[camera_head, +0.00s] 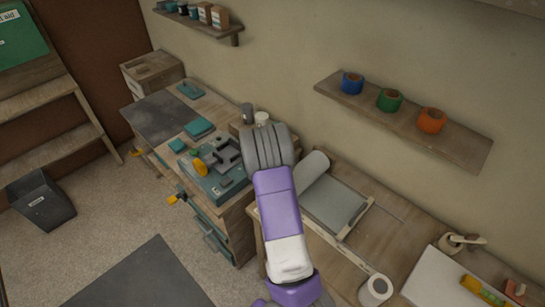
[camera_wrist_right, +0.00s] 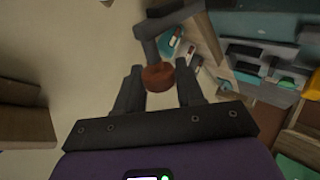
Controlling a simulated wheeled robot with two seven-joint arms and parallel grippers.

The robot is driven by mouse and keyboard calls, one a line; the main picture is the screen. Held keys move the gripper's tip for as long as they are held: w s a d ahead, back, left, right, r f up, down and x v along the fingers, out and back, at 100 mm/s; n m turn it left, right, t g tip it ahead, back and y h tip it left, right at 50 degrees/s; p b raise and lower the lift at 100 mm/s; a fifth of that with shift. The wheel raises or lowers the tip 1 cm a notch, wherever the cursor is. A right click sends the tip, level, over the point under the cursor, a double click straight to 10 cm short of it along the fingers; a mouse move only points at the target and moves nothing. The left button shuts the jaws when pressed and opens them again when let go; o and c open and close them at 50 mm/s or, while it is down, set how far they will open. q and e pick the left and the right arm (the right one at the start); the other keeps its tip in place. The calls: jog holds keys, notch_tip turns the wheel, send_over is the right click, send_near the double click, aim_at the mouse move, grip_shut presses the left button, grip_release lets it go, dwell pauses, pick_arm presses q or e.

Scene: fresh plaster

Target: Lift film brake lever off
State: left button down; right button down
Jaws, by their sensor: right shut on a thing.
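In the right wrist view a dark grey lever bar (camera_wrist_right: 146,42) ends in a reddish-brown round knob (camera_wrist_right: 157,77). I take this to be the film brake lever. My right gripper (camera_wrist_right: 158,72) has one finger on each side of the knob and is shut on it. In the head view my right arm reaches up the middle, and its grey wrist hides the fingers and the lever. A pale roll (camera_head: 315,163) with a grey sheet (camera_head: 335,204) lies right of my wrist. My left gripper is not in view.
A cluttered teal-topped workbench (camera_head: 222,181) stands left of my wrist. A wall shelf (camera_head: 455,145) with blue, green and orange tape rolls is at the right. A dark bin (camera_head: 42,203) stands on the floor at the left. The floor between is mostly clear.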

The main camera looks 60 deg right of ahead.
jog(key=shift+w, duration=0.4)
jog(key=c, duration=1)
grip_release()
jog(key=shift+c, duration=0.2)
jog(key=shift+o, duration=1.2)
jog(key=shift+w+f, duration=0.1)
jog(key=shift+s+a+r, duration=0.1)
jog(key=shift+s+r, duration=0.1)
jog(key=p+v, duration=0.1)
jog(key=v, duration=0.6)
jog(key=shift+w+a+f, duration=0.1)
jog(key=shift+a, duration=0.05)
